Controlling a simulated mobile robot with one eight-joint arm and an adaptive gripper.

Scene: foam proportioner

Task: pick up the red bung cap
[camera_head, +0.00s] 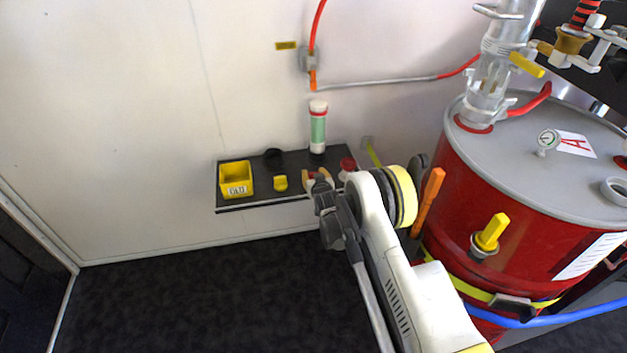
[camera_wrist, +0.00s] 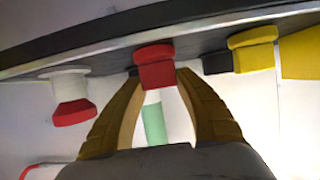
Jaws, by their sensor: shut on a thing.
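The red bung cap (camera_wrist: 155,72) is between the two tan fingertips of my gripper (camera_wrist: 159,80) in the wrist view. The fingers are shut on its sides. In the head view my gripper (camera_head: 318,178) is at the front right part of the dark wall shelf (camera_head: 260,201), and only a bit of red shows between its fingers. The cap overlaps the shelf edge in the wrist view; I cannot tell whether it still touches the shelf.
On the shelf are a yellow bin (camera_head: 236,174), a small yellow cap (camera_head: 280,183), a black cap (camera_head: 273,156), a green-and-white cylinder (camera_head: 318,128) and a red-and-white piece (camera_head: 347,164) close right of my gripper. A red drum (camera_head: 520,240) stands right of my arm.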

